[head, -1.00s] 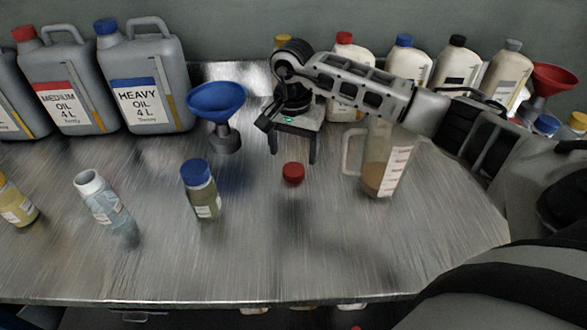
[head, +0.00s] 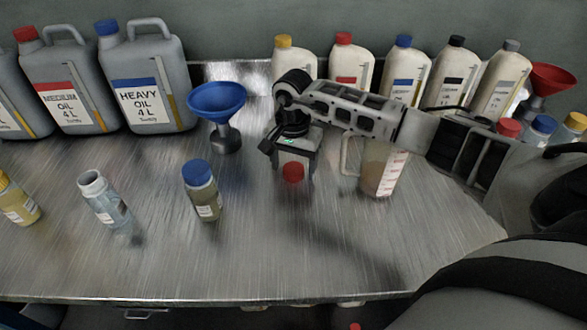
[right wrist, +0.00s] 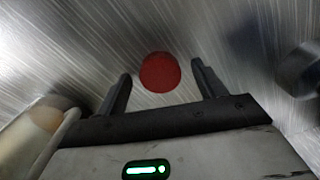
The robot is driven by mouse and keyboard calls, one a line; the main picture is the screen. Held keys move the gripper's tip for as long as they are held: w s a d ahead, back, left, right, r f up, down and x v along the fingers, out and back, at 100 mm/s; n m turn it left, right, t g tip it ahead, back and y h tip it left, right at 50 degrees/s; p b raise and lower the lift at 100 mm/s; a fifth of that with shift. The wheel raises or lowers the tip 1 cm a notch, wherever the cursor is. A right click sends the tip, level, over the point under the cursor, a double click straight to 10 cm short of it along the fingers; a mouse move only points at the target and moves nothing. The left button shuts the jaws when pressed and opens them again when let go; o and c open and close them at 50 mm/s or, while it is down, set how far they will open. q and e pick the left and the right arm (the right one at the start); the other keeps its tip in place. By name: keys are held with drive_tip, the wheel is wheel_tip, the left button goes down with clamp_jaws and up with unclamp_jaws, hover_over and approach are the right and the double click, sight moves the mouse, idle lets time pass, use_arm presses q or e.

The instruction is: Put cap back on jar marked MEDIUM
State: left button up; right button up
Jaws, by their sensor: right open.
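A red cap (head: 293,170) lies on the metal bench, in front of my right gripper. My right gripper (head: 294,178) is open and low over the bench, its fingers at either side of the cap. In the right wrist view the cap (right wrist: 159,73) sits between the two spread fingers, with a gap to each. An uncapped pale jar (head: 103,202) stands to the left on the bench; its label is too small to read. My left gripper is not in view.
A blue-capped jar (head: 202,190) stands between the open jar and the cap. A measuring jug (head: 383,168) stands close right of my gripper. A blue funnel (head: 218,100), canisters (head: 150,85) and several bottles line the back. The front bench is clear.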

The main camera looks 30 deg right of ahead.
drive_tip(key=c, duration=1.1)
drive_tip(key=shift+o, duration=0.2)
drive_tip(key=shift+r, duration=0.55)
drive_tip(key=s+a+r+b, duration=0.2)
drive_tip(key=s+a+r, duration=0.7)
drive_tip(key=r, duration=0.3)
drive_tip(key=shift+s+a+b, duration=0.4)
drive_tip(key=shift+a, duration=0.15)
